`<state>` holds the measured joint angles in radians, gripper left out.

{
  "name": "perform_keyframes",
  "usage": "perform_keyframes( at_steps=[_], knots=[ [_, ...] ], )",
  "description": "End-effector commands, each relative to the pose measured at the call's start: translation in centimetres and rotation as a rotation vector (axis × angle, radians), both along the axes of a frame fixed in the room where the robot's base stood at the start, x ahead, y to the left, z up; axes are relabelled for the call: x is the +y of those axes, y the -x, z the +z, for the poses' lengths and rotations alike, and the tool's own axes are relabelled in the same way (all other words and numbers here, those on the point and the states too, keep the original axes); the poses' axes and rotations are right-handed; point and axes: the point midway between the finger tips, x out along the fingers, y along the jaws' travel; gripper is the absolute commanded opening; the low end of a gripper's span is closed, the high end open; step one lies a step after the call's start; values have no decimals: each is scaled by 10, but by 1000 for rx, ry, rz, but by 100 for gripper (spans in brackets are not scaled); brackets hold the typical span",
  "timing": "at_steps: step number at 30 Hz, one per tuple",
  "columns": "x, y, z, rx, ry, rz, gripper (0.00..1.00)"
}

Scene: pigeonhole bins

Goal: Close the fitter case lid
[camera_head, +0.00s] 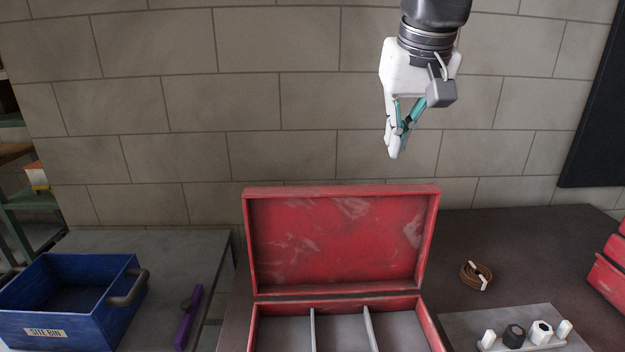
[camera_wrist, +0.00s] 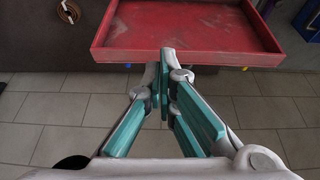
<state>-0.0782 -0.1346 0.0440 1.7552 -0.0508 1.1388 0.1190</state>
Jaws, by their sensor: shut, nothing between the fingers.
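The red fitter case (camera_head: 428,325) sits on the dark bench, with a grey compartmented inside split by two dividers. Its lid (camera_head: 340,240) stands open, roughly upright, with its scuffed inner face toward the head camera. My gripper (camera_head: 394,155) is shut and empty, above the lid's top edge at its right part and apart from it in the head view. In the wrist view my gripper (camera_wrist: 165,52) shows its fingertips together near the edge of the red lid (camera_wrist: 190,30). I cannot tell the exact gap there.
A blue site bin (camera_head: 40,330) and a purple tool (camera_head: 188,318) lie to the left. A coiled brown cord (camera_head: 476,275) and a grey tray (camera_head: 470,322) with small fittings are on the right. Red boxes (camera_head: 610,275) stand at the right edge. A block wall (camera_head: 180,100) is behind.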

Motion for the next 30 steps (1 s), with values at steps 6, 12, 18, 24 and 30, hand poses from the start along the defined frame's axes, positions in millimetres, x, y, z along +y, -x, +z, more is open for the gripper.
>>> perform_keyframes(
  at_steps=[6, 12, 18, 24, 30],
  knots=[
    [30, -107, -20, 46, -3, 1, 0],
    [51, -169, -41, 74, -8, -6, 0],
    [59, -190, -51, 84, -10, -10, 0],
    [59, -196, -68, 88, -11, -11, 0],
    [59, -206, -104, 89, -11, -11, 0]
  ],
)
